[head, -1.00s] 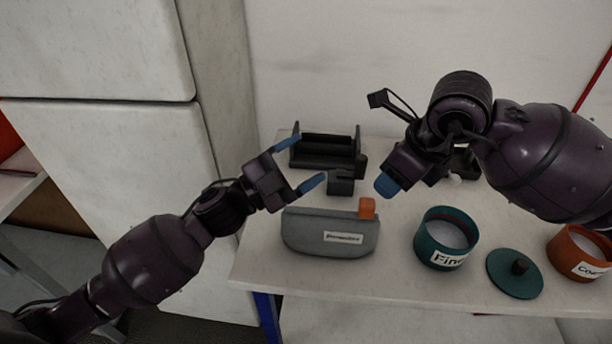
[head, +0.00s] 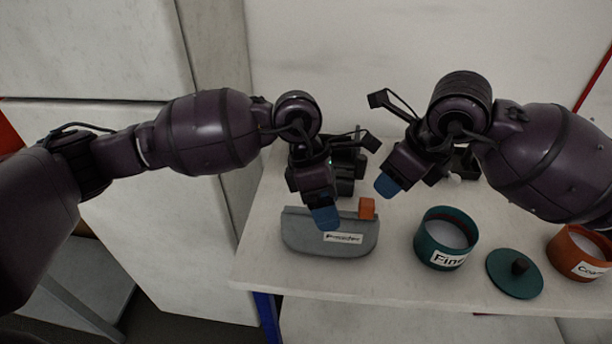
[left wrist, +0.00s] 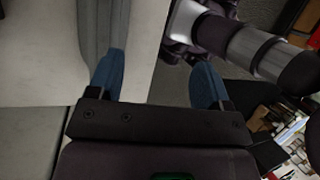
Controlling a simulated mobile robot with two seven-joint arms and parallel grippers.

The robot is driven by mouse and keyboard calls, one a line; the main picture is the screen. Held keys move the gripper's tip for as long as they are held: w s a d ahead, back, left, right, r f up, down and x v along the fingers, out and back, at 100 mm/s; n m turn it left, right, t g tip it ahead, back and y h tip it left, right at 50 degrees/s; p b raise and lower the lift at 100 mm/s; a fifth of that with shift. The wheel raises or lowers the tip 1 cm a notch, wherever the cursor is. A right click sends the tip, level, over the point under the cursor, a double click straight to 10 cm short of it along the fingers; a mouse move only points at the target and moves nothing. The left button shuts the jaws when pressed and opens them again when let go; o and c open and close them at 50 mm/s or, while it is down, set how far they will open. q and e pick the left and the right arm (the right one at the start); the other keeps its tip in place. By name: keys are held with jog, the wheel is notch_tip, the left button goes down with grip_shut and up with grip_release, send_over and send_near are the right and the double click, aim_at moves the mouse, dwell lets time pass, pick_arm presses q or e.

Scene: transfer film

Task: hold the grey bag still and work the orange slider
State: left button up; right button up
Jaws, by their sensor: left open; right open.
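The grey bag (head: 300,236) lies on the table toward its front left, with a white label on its front. The orange slider (head: 366,208) sits at the right end of the bag's top edge. My left gripper (head: 326,217) points down over the middle of the bag and hides part of its top edge. In the left wrist view the left gripper (left wrist: 157,82) has its blue fingers wide apart, with part of the grey bag (left wrist: 97,30) beyond the left finger. My right gripper (head: 387,186) is above the table, behind and right of the orange slider, apart from it.
A black holder (head: 350,165) stands behind the bag, partly hidden by my left arm. To the right are a teal tub (head: 436,247) labelled Fine, a teal lid (head: 515,275) with a dark knob, and an orange tub (head: 577,257). The table front (head: 400,287) is clear.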

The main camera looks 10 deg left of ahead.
aim_at(306, 209)
pick_arm(q)
jog(key=w+a+t+y, duration=0.1)
jog(key=w+a+y, duration=0.1)
jog(key=w+a+r+m+t+y, duration=0.1)
jog(key=w+a+y, duration=0.1)
jog(key=shift+w+a+r, duration=0.1)
jog(key=shift+a+r, duration=0.05)
jog(key=shift+r, duration=0.05)
jog(key=shift+w+a+f, duration=0.1)
notch_tip(306, 209, down, 10)
jog(key=shift+f, duration=0.25)
